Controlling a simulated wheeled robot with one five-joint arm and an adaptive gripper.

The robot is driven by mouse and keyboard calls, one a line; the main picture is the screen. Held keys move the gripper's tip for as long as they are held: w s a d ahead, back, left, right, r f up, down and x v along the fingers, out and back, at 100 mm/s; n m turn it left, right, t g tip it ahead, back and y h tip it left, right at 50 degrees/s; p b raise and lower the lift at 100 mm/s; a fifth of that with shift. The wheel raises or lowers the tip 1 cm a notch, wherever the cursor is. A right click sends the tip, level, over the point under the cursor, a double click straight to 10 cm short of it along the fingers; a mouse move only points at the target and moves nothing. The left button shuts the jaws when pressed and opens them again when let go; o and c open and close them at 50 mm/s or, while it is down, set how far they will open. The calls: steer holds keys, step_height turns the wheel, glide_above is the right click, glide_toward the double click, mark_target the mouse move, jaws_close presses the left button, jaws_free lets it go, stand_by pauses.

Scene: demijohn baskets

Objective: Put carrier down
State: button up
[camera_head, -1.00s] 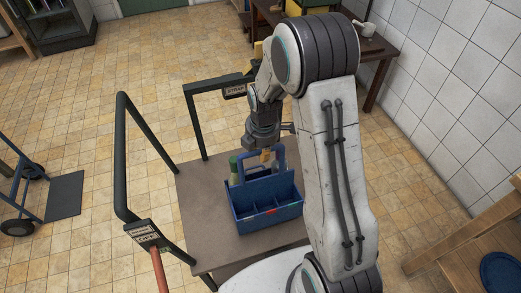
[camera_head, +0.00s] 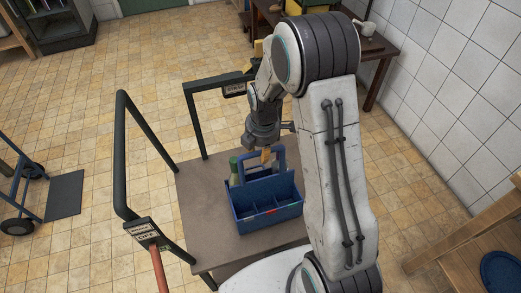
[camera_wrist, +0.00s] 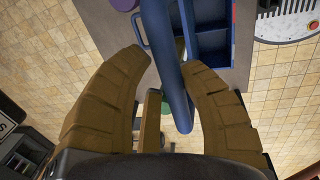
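The blue carrier (camera_head: 257,222), a compartmented caddy with an arched handle (camera_head: 279,157), stands upright on the brown platform (camera_head: 206,232) in the head view. My gripper (camera_head: 266,157) is above it at the handle. A green bottle (camera_head: 234,170) shows at the carrier's left rear side.
Dark rails (camera_head: 122,155) border the platform at left and back. A blue hand truck (camera_head: 25,185) stands at far left. A wooden table (camera_head: 370,50) is at the back right, and wooden furniture (camera_head: 460,250) at the lower right. Tiled floor is open at left.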

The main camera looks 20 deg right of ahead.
steer(key=shift+o, duration=1.4)
steer(key=shift+s+f, duration=0.1)
steer(key=shift+f, duration=0.1)
steer(key=r, duration=0.4)
steer(key=s+r, duration=0.1)
steer(key=r, duration=0.7)
steer(key=shift+s, duration=0.25)
steer(key=s+m+g, duration=0.3)
steer(key=s+m, duration=0.9)
steer(key=m, duration=0.5)
steer(key=s+r+t+p, duration=0.1)
steer(key=s+r, duration=0.2)
steer(key=s+r+t+p, duration=0.2)
steer(key=s+r, duration=0.1)
steer(key=r, duration=0.1)
steer(key=s+r+m+t+p, duration=0.1)
steer(key=s+r+t+p, duration=0.1)
steer(key=s+r, duration=0.1)
steer(key=shift+r, duration=0.75)
